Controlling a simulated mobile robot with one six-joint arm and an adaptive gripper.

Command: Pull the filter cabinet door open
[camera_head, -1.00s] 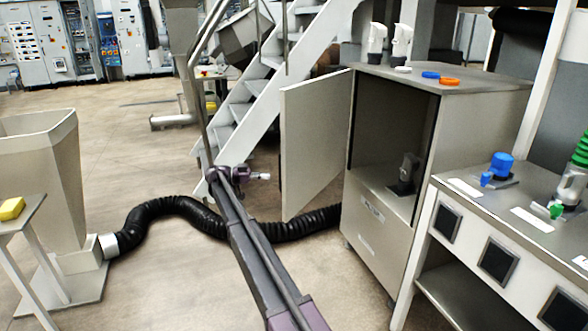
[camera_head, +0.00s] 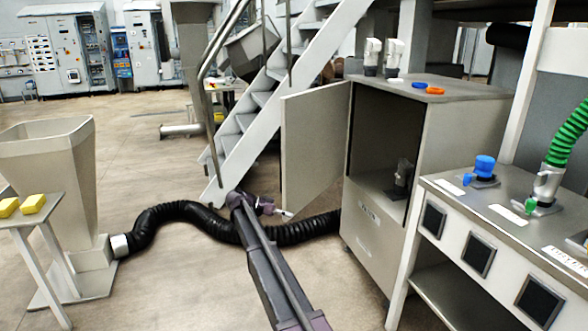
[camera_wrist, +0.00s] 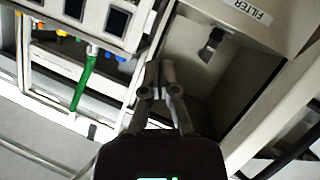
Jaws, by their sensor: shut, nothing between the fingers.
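The filter cabinet (camera_head: 462,133) is a grey box at the right of centre in the head view. Its door (camera_head: 312,143) stands swung wide open to the left, and the dark interior shows. A small fitting (camera_head: 402,180) sits inside on the cabinet's lower ledge. My gripper (camera_head: 288,214) is at the end of my low arm, beside the door's lower edge; I cannot tell whether it touches. In the wrist view my gripper (camera_wrist: 160,66) is shut and empty, with the cabinet's inner space behind it and a FILTER label (camera_wrist: 248,10) at upper right.
A black corrugated hose (camera_head: 180,212) lies across the floor behind my arm. The white staircase (camera_head: 258,115) rises behind the door. A bench (camera_head: 468,207) with a blue valve stands close at right.

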